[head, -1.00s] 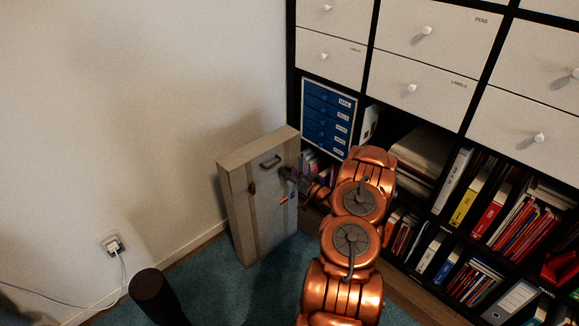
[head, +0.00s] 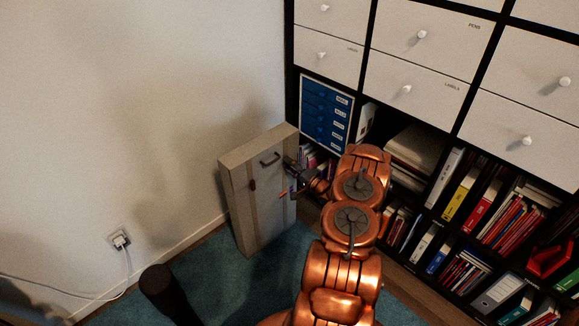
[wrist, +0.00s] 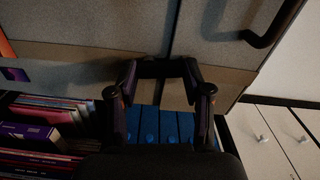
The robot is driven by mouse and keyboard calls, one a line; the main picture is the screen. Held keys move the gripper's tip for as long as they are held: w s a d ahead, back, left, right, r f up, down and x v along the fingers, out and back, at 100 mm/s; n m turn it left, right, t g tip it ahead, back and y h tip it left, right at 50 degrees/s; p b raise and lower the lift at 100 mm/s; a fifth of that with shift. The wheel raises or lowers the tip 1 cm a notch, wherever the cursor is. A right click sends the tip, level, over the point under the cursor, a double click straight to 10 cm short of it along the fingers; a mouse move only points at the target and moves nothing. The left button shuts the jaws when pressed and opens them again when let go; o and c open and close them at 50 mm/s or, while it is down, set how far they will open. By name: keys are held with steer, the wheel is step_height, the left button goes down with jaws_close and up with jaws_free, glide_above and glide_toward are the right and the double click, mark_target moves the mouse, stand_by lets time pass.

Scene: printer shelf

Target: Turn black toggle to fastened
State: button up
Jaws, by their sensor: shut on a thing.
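A grey-beige case (head: 245,215) stands upright on the carpet near the wall, with a dark handle (head: 270,159) on its front face. The handle also shows at the top right of the wrist view (wrist: 262,38). A dark brown latch (head: 252,184) sits on the left strap. My gripper (head: 291,164) is at the right part of the case front, right of the handle. In the wrist view my gripper (wrist: 160,72) is shut on the black toggle (wrist: 158,68), a dark bar between the fingertips against the case. The toggle's exact angle is hard to tell.
A black shelf with white drawers (head: 415,75), a blue drawer unit (head: 325,112) and binders (head: 460,195) stands close on the right. A wall socket with a plug (head: 119,239) is at lower left. A dark cylinder (head: 160,285) stands in front. Blue carpet (head: 225,270) lies open between.

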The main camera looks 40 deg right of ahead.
steer(key=shift+d+m, duration=0.15)
steer(key=shift+m, duration=0.85)
steer(key=o, duration=1.2)
steer(key=shift+c, duration=0.2)
steer(key=s, duration=1.2)
